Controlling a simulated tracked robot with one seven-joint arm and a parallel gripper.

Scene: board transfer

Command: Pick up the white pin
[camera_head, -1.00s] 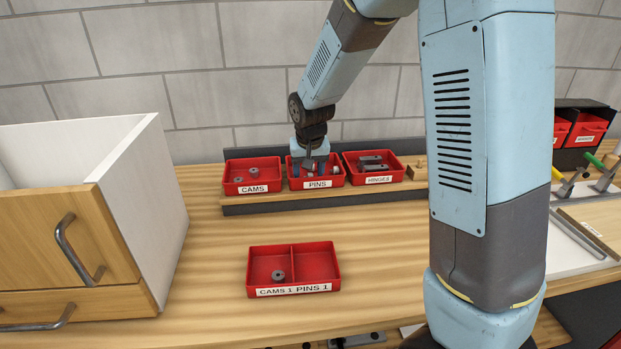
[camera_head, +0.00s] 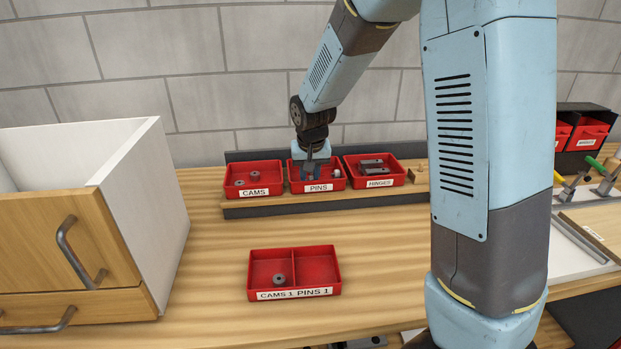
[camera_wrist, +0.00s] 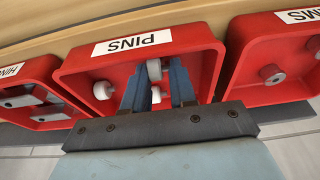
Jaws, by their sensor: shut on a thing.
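The PINS bin (camera_head: 346,183) is a red bin in the middle of the rack's row. My gripper (camera_head: 310,176) reaches down into it from above. In the wrist view, my gripper's blue fingers (camera_wrist: 156,72) are closed on a white pin (camera_wrist: 154,69), which shows between the fingertips, still within the bin's walls. Another white pin (camera_wrist: 103,90) lies in the bin to the left of the fingers. A further small pale piece (camera_wrist: 156,95) shows between the fingers, partly hidden.
The CAMS bin (camera_head: 228,184) and the HINGES bin (camera_head: 400,172) flank the PINS bin closely. A two-compartment red tray (camera_head: 337,270) sits in front, with a grey cam (camera_head: 279,279) in its left compartment and the right one empty. A drawer cabinet (camera_head: 60,240) stands at left.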

